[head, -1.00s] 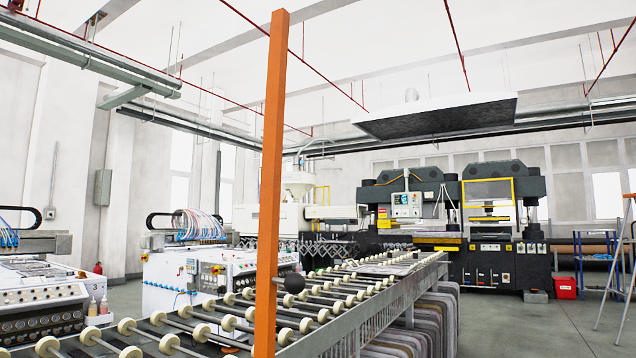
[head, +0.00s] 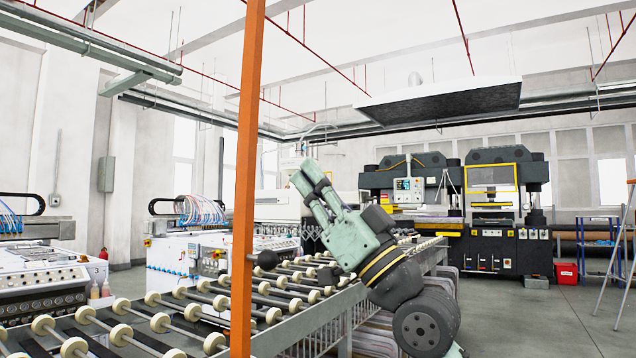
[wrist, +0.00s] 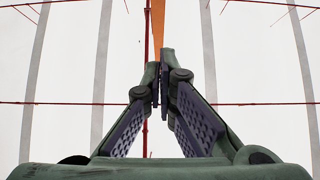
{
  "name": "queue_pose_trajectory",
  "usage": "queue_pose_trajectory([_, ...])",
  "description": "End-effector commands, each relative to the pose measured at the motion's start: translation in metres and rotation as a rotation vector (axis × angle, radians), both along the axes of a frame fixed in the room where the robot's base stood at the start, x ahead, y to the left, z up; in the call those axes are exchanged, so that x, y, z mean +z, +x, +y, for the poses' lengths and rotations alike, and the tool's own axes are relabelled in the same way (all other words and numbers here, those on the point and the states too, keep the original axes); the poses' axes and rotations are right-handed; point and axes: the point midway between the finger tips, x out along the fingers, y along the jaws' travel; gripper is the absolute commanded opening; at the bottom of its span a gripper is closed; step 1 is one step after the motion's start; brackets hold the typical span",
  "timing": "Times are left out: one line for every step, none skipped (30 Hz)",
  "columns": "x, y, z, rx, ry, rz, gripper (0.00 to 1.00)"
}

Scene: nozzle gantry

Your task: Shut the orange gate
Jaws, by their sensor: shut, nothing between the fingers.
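The orange gate shows in the head view as a tall upright orange bar (head: 245,170) left of the middle, edge-on to me. A black ball knob (head: 267,260) sticks out from its right side at mid-height. My gripper (head: 304,174) is right of the bar and higher than the knob, pointing up and to the left, with its fingers together and nothing held. It appears apart from the gate, though the depth gap is hard to tell. In the wrist view the shut fingertips (wrist: 161,80) point up, with a narrow orange strip of the gate (wrist: 157,22) beyond them.
A roller conveyor (head: 165,322) with pale wheels runs behind the bar and my arm. White machines (head: 45,280) stand at left, and a dark press (head: 490,215) at the back. A ladder (head: 612,255) and red box (head: 566,274) are at right. The grey floor (head: 530,320) there is clear.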

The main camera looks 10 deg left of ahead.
Motion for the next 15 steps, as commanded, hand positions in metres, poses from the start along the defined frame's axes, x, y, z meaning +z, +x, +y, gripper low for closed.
queue_pose_trajectory([0.013,0.002,0.008,0.001,-0.002,-0.002,0.0])
queue_pose_trajectory([0.018,0.003,0.013,0.0,-0.002,-0.002,0.0])
queue_pose_trajectory([0.024,0.006,0.018,-0.001,-0.002,-0.002,0.0])
queue_pose_trajectory([0.029,0.007,0.023,0.0,-0.002,-0.002,0.0])
queue_pose_trajectory([0.033,0.009,0.027,0.0,-0.002,-0.002,0.0])
queue_pose_trajectory([0.039,0.011,0.032,-0.001,-0.002,-0.002,0.0])
queue_pose_trajectory([0.044,0.012,0.036,-0.001,-0.002,-0.002,0.0])
queue_pose_trajectory([0.048,0.014,0.04,-0.001,-0.002,-0.002,0.0])
queue_pose_trajectory([0.048,0.016,0.046,0.0,-0.002,0.001,0.0])
queue_pose_trajectory([0.047,0.018,0.051,0.001,-0.001,0.001,0.0])
queue_pose_trajectory([0.047,0.02,0.055,0.0,-0.001,0.0,0.0])
queue_pose_trajectory([0.047,0.022,0.06,0.0,-0.001,0.0,0.0])
queue_pose_trajectory([0.047,0.023,0.063,0.0,0.0,0.0,0.0])
queue_pose_trajectory([0.047,0.024,0.066,0.0,0.0,0.0,0.0])
queue_pose_trajectory([0.047,0.025,0.069,0.0,0.0,0.0,0.0])
